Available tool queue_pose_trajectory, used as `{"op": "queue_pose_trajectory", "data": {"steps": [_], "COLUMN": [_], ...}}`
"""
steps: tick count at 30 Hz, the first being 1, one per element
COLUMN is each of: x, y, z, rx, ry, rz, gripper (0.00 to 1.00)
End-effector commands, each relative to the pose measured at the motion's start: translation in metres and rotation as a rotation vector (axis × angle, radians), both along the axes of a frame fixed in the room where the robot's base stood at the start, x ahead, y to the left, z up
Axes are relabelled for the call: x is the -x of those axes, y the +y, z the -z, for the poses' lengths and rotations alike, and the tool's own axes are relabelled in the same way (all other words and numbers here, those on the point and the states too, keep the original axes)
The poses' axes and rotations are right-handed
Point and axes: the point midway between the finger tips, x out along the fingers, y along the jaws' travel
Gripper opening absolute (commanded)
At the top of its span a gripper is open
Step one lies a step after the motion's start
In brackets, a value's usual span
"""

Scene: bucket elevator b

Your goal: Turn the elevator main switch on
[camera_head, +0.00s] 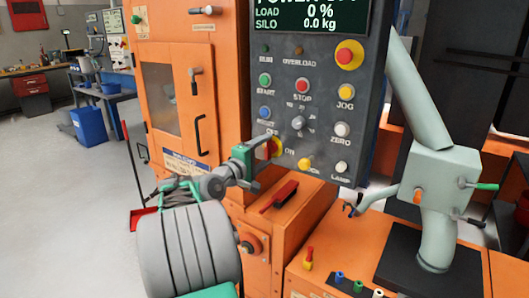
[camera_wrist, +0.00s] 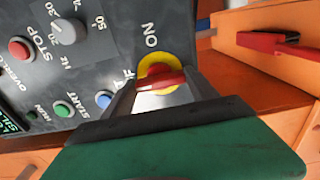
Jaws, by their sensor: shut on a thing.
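The main switch is a red handle on a yellow disc (camera_head: 277,146) at the lower left of the grey control panel (camera_head: 318,120). In the wrist view the red handle (camera_wrist: 160,80) lies roughly across the picture, its left end towards a partly hidden label ending in F. The ON label (camera_wrist: 151,35) stands above the yellow disc (camera_wrist: 157,62). My gripper (camera_head: 264,147) reaches the switch from the left, its fingers shut on the red handle; they also show in the wrist view (camera_wrist: 158,92). The panel display (camera_head: 310,14) reads POWER, with the following word cut off.
Buttons and a grey knob (camera_head: 298,123) sit close above the switch. A red-handled brush (camera_head: 279,196) lies on the orange ledge below. A grey-green pipe with a box (camera_head: 438,185) stands at the right. Open floor (camera_head: 70,210) lies to the left.

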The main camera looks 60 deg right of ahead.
Motion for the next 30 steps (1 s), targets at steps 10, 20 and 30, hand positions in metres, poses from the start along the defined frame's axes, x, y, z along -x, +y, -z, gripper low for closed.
{"op": "queue_pose_trajectory", "data": {"steps": [10,20,30], "x": [0.0000,-0.0002,-0.0008], "y": [0.0001,0.0002,0.0001], "z": [0.0007,0.0027,0.0057], "rx": [-0.001,0.008,0.045], "ry": [0.001,-0.057,-0.292], "rz": [0.000,0.000,-0.001], "gripper": [0.27,0.27,0.27]}}
